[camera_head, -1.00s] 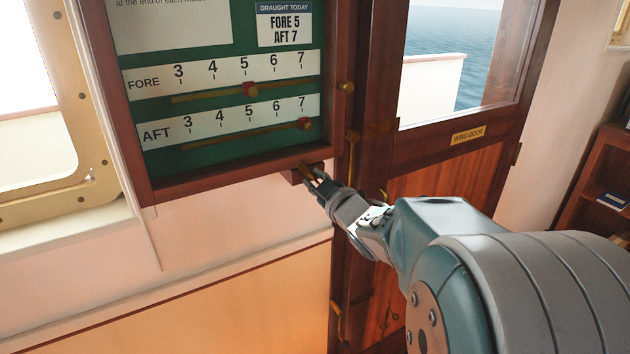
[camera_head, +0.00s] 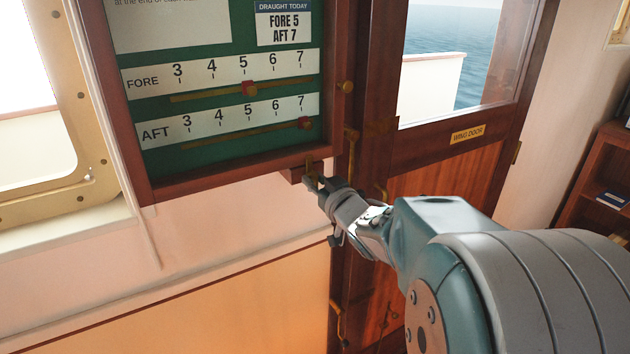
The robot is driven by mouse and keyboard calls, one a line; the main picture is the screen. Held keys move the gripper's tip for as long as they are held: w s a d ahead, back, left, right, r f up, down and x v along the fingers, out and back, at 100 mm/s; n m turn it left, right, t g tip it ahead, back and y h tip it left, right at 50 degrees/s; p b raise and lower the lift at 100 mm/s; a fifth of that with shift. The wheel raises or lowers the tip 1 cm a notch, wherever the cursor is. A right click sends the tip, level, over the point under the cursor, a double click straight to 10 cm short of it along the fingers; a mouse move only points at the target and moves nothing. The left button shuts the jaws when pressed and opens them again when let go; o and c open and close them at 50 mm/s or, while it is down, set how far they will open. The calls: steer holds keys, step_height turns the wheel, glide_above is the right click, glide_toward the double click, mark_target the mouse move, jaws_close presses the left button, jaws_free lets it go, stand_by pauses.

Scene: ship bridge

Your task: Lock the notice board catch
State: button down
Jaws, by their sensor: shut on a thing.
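The notice board (camera_head: 230,183) hangs on the wall at the upper left, with a wooden frame and a green face.
The fore slider (camera_head: 249,89) is at 5 and the aft slider (camera_head: 305,124) is at 7. The wing door (camera_head: 420,225) stands close on the right. The wall below the board is clear.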

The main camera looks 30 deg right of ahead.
stand_by(0.4)
steer(key=c, duration=0.8)
jaws_free()
steer(key=shift+s, duration=0.1)
steer(key=s, duration=1.1)
steer(key=shift+s+d, duration=0.15)
steer(key=shift+s, duration=0.25)
